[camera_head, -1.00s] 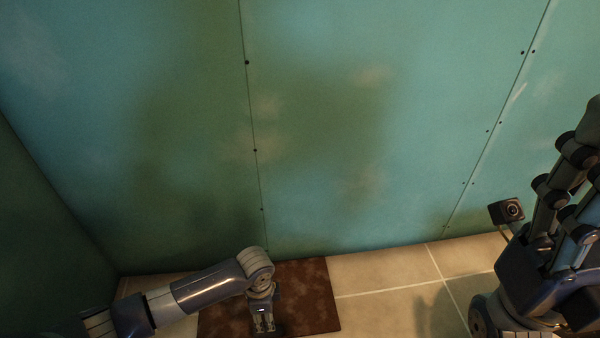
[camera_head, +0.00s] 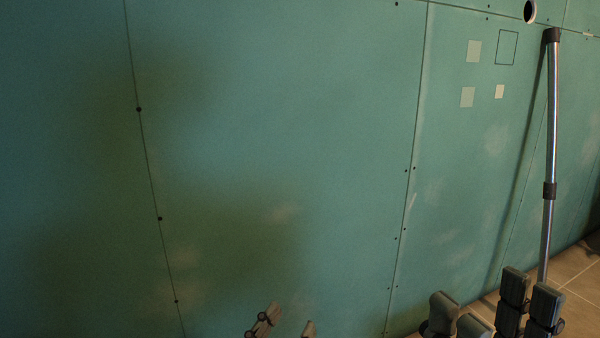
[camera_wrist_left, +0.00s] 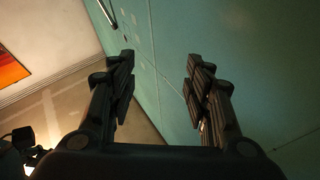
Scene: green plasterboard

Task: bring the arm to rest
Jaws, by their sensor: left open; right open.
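My left gripper (camera_head: 287,322) shows only its dark fingertips at the bottom edge of the head view, left of centre. They point up and stand apart in front of the green wall. In the left wrist view my left gripper (camera_wrist_left: 160,72) is open, with nothing between its two dark fingers. My right gripper (camera_head: 492,312) shows at the bottom right of the head view, its grey and black finger parts pointing up and spread, with nothing seen between them. Both arms and wrists are below the head picture.
The green plasterboard wall (camera_head: 270,130) fills most of the head view. A metal pole (camera_head: 548,150) stands near it at the right, above tiled floor (camera_head: 575,275). Pale squares (camera_head: 474,51) are on the wall. An orange picture (camera_wrist_left: 12,65) hangs at left in the wrist view.

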